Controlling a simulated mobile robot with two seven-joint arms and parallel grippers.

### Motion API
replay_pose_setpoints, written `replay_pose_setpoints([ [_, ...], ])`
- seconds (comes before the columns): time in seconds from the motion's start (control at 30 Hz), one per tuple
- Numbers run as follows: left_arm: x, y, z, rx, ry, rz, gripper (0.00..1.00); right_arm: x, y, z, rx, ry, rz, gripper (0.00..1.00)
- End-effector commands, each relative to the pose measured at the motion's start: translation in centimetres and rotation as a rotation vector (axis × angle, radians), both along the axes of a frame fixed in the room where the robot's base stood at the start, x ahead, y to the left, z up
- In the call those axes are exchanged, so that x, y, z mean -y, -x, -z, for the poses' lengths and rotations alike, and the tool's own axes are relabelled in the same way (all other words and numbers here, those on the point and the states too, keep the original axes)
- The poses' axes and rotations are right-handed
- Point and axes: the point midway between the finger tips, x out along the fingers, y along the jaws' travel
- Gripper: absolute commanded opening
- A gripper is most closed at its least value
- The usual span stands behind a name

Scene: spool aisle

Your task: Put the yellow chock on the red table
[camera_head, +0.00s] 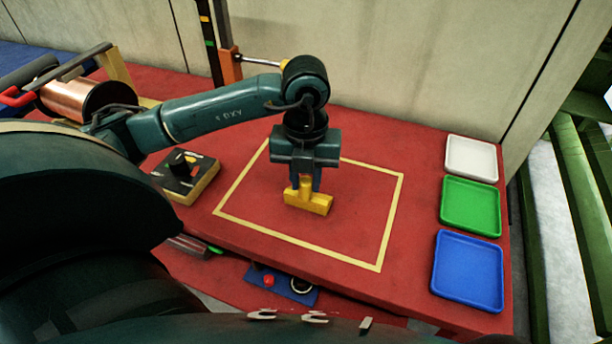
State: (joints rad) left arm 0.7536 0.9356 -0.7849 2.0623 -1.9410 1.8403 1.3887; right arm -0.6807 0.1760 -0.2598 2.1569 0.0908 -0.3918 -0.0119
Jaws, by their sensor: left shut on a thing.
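The yellow chock (318,204) is a small block with a raised stub on top. It is inside the yellow outlined square on the red table (410,285), at or just above the surface; I cannot tell if it touches. My left gripper (307,184) points down over the chock and is shut on its stub. The fingertips are partly hidden by the chock and the gripper body. My right gripper does not show.
White (471,158), green (470,206) and blue (467,271) trays line the right side of the table. A black-topped yellow block (187,178) and a copper spool (85,98) are at left. A wall (390,55) stands behind. The outlined square is otherwise clear.

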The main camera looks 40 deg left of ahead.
Motion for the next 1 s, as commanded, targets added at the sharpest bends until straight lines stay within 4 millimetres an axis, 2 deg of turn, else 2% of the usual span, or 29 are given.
replay_pose_setpoints([
  [0.3,0.0,0.0,0.4,0.001,0.000,0.000,0.00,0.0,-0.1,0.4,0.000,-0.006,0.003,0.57],
  [0.33,0.0,0.0,0.4,0.001,0.000,0.000,0.25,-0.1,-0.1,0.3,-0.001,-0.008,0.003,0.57],
  [0.6,0.0,0.0,0.3,0.000,0.001,0.000,0.46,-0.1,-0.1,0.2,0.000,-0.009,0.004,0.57],
  [0.83,0.0,0.0,0.2,0.000,0.001,0.000,0.46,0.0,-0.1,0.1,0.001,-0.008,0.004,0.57],
  [1.0,0.1,-0.1,-1.3,0.005,0.002,0.001,0.46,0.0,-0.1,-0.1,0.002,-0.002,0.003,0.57],
])
